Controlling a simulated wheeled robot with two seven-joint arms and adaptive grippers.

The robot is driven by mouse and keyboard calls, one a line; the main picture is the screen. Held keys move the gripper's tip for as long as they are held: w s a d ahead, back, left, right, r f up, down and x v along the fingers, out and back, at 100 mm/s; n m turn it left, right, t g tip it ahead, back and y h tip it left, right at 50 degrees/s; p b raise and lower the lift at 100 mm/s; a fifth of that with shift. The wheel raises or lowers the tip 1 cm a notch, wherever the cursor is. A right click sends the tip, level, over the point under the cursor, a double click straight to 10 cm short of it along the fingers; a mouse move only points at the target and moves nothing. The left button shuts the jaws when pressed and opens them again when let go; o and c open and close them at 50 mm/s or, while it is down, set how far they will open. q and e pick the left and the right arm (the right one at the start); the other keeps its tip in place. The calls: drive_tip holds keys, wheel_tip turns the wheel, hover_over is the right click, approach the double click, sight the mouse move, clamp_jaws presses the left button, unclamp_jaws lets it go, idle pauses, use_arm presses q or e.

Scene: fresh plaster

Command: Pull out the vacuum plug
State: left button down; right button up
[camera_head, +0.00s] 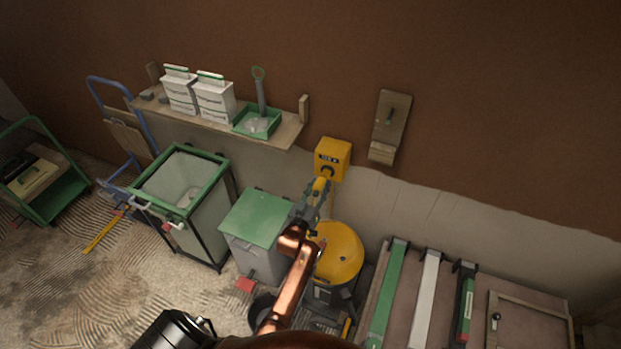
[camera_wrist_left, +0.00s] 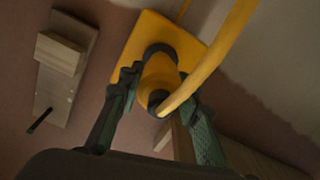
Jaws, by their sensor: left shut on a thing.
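A yellow socket box (camera_head: 332,158) is fixed to the wall, with a dark round socket on its front. It also shows in the left wrist view (camera_wrist_left: 137,43). My left gripper (camera_head: 318,190) is in front of the box, shut on the yellow plug (camera_wrist_left: 160,74), one finger on each side of it. The plug lines up with the dark socket ring; I cannot tell whether it is fully seated. A yellow cable (camera_wrist_left: 215,58) curves from its near end. The yellow vacuum (camera_head: 338,252) stands on the floor below, partly behind my arm. My right gripper is not in view.
A green-lidded grey bin (camera_head: 255,219) stands left of the vacuum, beside a green-rimmed bin (camera_head: 205,210). A shelf (camera_head: 285,133) holds boxes and a green tray. A wooden board (camera_head: 390,122) hangs right of the socket box. Long levels (camera_head: 389,290) lie at right.

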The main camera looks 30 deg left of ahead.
sight(315, 196)
use_arm(q)
drive_tip(key=shift+s, duration=0.35)
drive_tip(key=shift+f, duration=0.1)
drive_tip(key=c, duration=1.9)
unclamp_jaws()
drive_tip(key=o, duration=0.5)
drive_tip(key=s, duration=0.2)
drive_tip(key=s+d, duration=0.1)
drive_tip(key=s, duration=0.4)
drive_tip(key=shift+s+d, duration=0.15)
drive_tip(key=shift+s, duration=0.05)
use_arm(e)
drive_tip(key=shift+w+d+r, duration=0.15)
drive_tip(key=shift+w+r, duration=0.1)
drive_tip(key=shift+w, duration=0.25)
